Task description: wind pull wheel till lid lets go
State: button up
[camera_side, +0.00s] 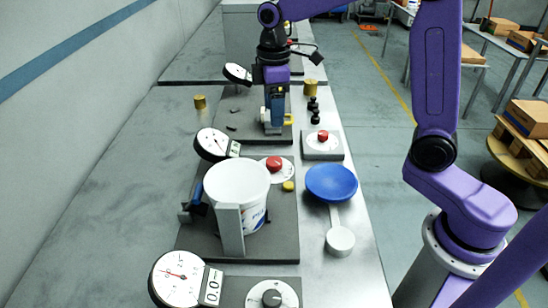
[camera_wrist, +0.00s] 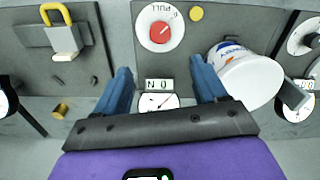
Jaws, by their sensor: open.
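The pull wheel is a red knob on a white round dial marked PULL (camera_wrist: 160,27), at the top middle of the wrist view; in the side view the red knob (camera_side: 274,163) is just behind the tub. The white tub (camera_side: 236,190) stands upright against a grey bracket, its white top in place; it lies tilted-looking at right in the wrist view (camera_wrist: 252,82). A gauge with a small readout (camera_side: 214,145) stands beside it. My gripper (camera_wrist: 160,67) is open and empty, its blue fingers wide apart, short of the wheel. In the side view my gripper (camera_side: 273,125) is beyond the wheel.
A yellow padlock (camera_wrist: 56,16) on a grey block is at left in the wrist view. A blue disc (camera_side: 332,181) and a white round piece (camera_side: 340,241) lie at the bench's right edge. Another red knob (camera_side: 323,136), a front gauge (camera_side: 178,279) and a black knob (camera_side: 272,298) stand nearby.

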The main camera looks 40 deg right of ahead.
aim_at(274, 161)
notch_tip(274, 161, down, 15)
jog(key=shift+f, duration=0.1)
dwell(0.4)
jog(key=c, duration=1.1)
jog(key=shift+o, duration=0.2)
jog(key=shift+m, duration=0.3)
jog(key=m, duration=1)
jog(key=shift+m, duration=0.4)
